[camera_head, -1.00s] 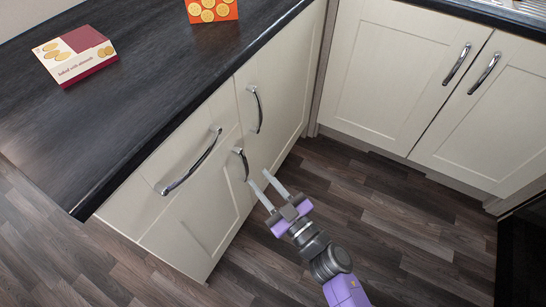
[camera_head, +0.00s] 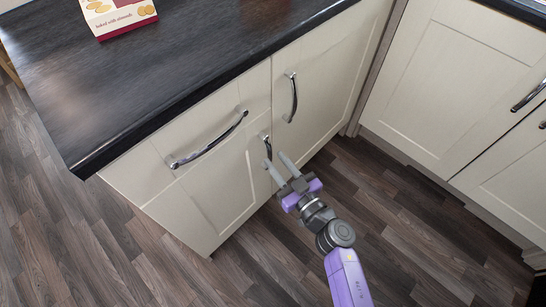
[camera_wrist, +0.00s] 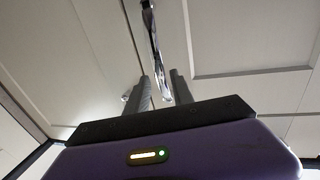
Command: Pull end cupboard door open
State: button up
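The end cupboard door (camera_head: 218,190) is a cream panel below a drawer in the counter's end unit, and it looks shut. Its short chrome handle (camera_head: 267,148) stands upright near the door's right edge. My gripper (camera_head: 275,160) is open, its two grey fingers pointing at this handle from the front and just below it. In the wrist view, a chrome handle (camera_wrist: 153,38) runs down, and its lower end shows between my fingers (camera_wrist: 162,88). I cannot tell whether either finger touches it. Nothing is held.
The drawer's long chrome handle (camera_head: 209,143) is up and left of my gripper. A neighbouring door with its own handle (camera_head: 291,98) is to the right. A dark worktop (camera_head: 190,55) overhangs them and bears a biscuit box (camera_head: 118,14). The wooden floor (camera_head: 420,235) is clear.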

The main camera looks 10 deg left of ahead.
jog(key=shift+b+x, duration=0.3)
jog(key=shift+x, duration=1.05)
grip_shut()
dwell(0.4)
